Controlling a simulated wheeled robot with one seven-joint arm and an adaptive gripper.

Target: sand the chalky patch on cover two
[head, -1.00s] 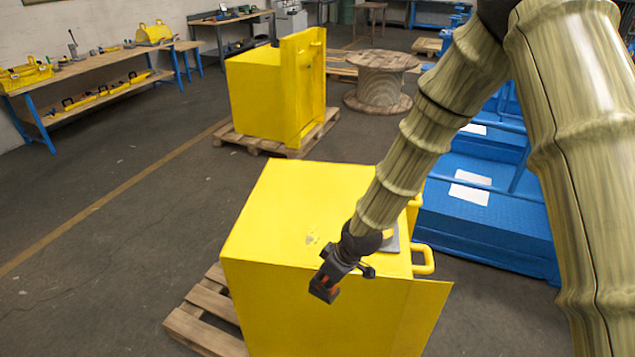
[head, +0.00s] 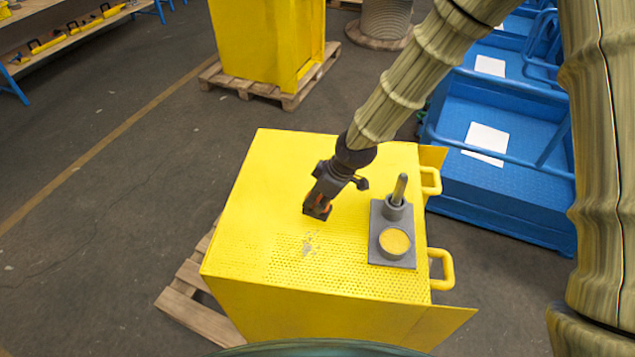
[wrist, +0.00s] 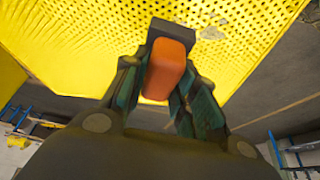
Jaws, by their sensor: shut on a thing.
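The near yellow cover (head: 265,185) stands on a pallet and has a perforated top. A pale, chalky patch (head: 309,243) marks that top near its middle front; it also shows in the wrist view (wrist: 212,32). My gripper (head: 318,207) is above the top, just behind the patch in the head view. In the wrist view it is shut on a dark block with an orange part (wrist: 168,68), which looks like a sanding block. Whether the block touches the cover I cannot tell. No label shows which cover is number two.
A grey plate (head: 377,247) on the cover's right side carries an upright pin and a round yellow-topped cup. Yellow handles (head: 441,270) stick out at the right. Blue units (head: 500,190) stand to the right, another yellow cover (head: 262,45) behind. Floor at left is clear.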

